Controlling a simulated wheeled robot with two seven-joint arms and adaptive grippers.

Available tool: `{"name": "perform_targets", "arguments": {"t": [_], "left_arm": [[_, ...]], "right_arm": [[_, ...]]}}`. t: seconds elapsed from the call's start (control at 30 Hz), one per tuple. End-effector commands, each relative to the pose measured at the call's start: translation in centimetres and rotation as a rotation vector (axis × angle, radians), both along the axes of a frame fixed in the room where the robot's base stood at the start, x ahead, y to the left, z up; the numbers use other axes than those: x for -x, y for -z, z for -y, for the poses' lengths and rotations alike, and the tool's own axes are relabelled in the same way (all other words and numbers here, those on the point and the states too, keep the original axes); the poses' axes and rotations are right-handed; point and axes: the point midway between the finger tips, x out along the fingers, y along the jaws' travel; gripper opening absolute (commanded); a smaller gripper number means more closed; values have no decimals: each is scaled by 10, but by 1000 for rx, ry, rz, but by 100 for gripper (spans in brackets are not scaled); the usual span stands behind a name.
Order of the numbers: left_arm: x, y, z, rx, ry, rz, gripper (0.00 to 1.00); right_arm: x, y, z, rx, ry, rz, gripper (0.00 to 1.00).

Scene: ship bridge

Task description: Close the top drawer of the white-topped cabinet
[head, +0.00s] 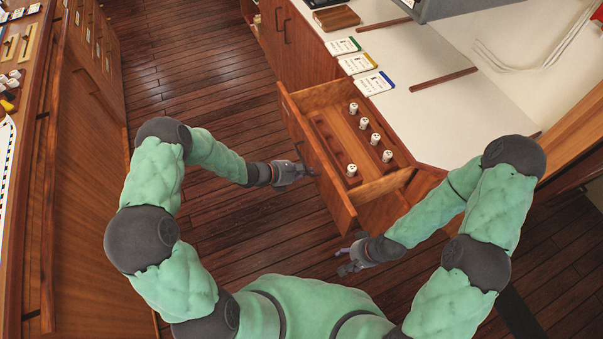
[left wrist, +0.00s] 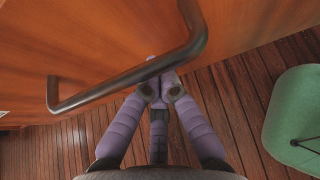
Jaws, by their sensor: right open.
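The top drawer (head: 340,193) of the white-topped cabinet (head: 420,115) is pulled out. It holds several small white-capped pieces (head: 362,123) and wooden racks. My left gripper (head: 305,171) is at the outside of the drawer front. In the left wrist view its purple fingers (left wrist: 163,90) converge at the dark bar handle (left wrist: 125,78). The bar crosses their tips, so I cannot tell whether they close on it. My right gripper (head: 345,260) is open and empty below the drawer's near corner, apart from it.
Cards (head: 358,64), a brown wooden block (head: 337,17) and a wooden strip (head: 443,79) lie on the white top. Another wooden cabinet (head: 80,180) stands at the left. Plank floor (head: 200,70) lies clear between the cabinets.

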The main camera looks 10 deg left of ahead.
Motion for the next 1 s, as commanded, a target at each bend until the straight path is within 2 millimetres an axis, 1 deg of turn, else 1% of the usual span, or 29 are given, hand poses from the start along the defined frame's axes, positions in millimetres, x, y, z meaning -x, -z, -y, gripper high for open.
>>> {"name": "perform_targets", "arguments": {"t": [0.33, 0.47, 0.53, 0.67, 1.0], "left_arm": [[-1, 0, 2, 0, 0, 0, 0], [-6, 0, 9, 0, 3, 1, 0], [-10, 1, 17, 1, 4, 2, 0], [-24, 2, 38, 0, 6, 3, 0], [-75, 3, 114, 0, 6, 5, 0]], "right_arm": [[0, 0, 0, 0, 0, 0, 55], [0, 3, 0, 0, 0, 0, 55], [0, 6, 0, 0, 0, 0, 55], [0, 13, 0, 0, 0, 0, 55], [0, 39, 0, 0, 0, 0, 55]]}}
